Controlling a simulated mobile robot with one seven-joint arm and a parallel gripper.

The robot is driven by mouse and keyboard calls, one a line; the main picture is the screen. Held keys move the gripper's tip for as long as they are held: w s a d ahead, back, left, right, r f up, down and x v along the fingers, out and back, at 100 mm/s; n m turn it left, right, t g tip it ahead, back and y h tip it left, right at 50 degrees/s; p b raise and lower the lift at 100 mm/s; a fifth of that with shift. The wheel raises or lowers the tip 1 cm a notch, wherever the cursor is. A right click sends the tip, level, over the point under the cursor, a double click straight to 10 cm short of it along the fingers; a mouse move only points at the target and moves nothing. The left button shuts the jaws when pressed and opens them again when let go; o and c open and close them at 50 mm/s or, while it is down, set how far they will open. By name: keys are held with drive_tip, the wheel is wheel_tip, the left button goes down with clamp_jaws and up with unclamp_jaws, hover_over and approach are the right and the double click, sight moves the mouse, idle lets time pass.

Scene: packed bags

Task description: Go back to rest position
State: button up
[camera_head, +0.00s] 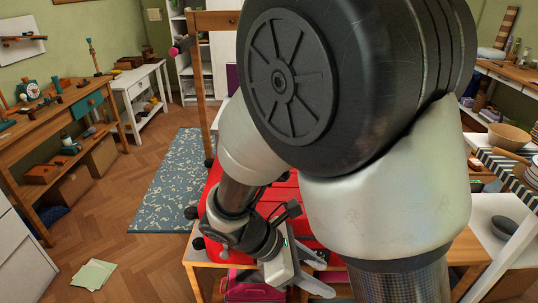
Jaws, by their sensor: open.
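My gripper (316,273) is in the lower middle of the head view, pointing down and to the right. Its two pale fingers are apart, and I see nothing between them. The gripper is in front of a red object (284,203) on a wooden table (205,255). I cannot tell how far the fingers are from the table. My large grey and black arm links cover the centre and right of the view and hide much of the red object and the table.
A patterned blue rug (168,185) lies left of the table. A wooden workbench (60,120) with tools stands at the left wall. Papers (94,274) lie on the floor. A wooden bowl (508,136) is on the right. The wooden floor at left is mostly clear.

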drive_tip(key=s+d+r+m+t+y+p, duration=0.2)
drive_tip(key=r+m+p, duration=0.7)
drive_tip(key=r, duration=1)
drive_tip(key=s+d+r+m+t+y+p, duration=0.1)
drive_tip(key=r+m+y+p, duration=0.5)
drive_tip(key=r, duration=1.3)
drive_tip(key=s+m+t+p, duration=0.1)
drive_tip(key=m+t+p, duration=0.1)
drive_tip(key=m+p, duration=0.2)
drive_tip(key=shift+d+y+p, duration=0.35)
drive_tip(key=shift+y+p, duration=0.05)
drive_tip(key=shift+p, duration=0.15)
